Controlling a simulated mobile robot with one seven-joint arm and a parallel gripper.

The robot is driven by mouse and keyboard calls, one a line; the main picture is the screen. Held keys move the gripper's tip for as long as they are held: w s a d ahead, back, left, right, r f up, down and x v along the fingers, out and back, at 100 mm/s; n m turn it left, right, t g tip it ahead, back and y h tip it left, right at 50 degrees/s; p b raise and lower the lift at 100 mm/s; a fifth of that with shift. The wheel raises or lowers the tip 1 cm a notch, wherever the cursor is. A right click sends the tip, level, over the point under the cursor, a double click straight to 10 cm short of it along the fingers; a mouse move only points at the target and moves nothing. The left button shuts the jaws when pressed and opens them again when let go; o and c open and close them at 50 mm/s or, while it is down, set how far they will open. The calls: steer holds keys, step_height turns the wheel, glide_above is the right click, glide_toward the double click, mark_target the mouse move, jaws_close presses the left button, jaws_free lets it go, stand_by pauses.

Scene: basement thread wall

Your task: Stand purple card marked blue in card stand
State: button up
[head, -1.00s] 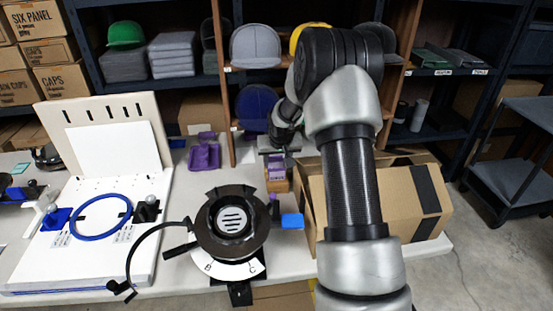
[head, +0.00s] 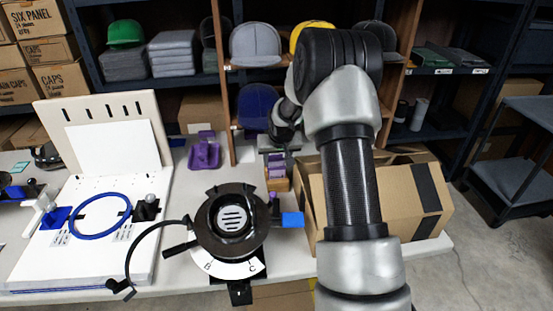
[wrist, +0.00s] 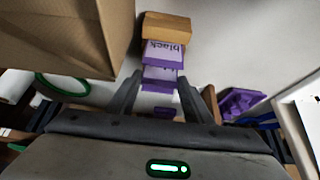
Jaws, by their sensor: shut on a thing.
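A purple-edged white card (wrist: 160,73) stands between my gripper's fingers (wrist: 158,98) in the wrist view; the gripper is shut on it. Its lettering is mostly hidden, so I cannot read its word. Just beyond it, a similar card marked "black" (wrist: 163,51) stands in a wooden holder (wrist: 166,28). In the head view the purple cards (head: 276,168) and the wooden holder (head: 278,184) show below my gripper, whose fingers are hard to make out there. The purple card stand (head: 204,153) is on the table to the left; it also shows in the wrist view (wrist: 240,103).
An open cardboard box (head: 375,205) is close on the right of the wooden holder. A black round press (head: 231,222) with a blue-tipped part stands in front. A white board with a blue hoop (head: 100,216) is at left. A wooden shelf post (head: 222,90) rises behind the stand.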

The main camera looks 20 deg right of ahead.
steer(key=shift+f, duration=0.2)
steer(key=o, duration=0.8)
steer(key=shift+o, duration=0.2)
steer(key=shift+r, duration=0.1)
steer(key=p+v, duration=0.2)
steer(key=v, duration=1.5)
steer(key=shift+s+p, duration=0.2)
steer(key=shift+p, duration=0.2)
steer(key=shift+r, duration=0.1)
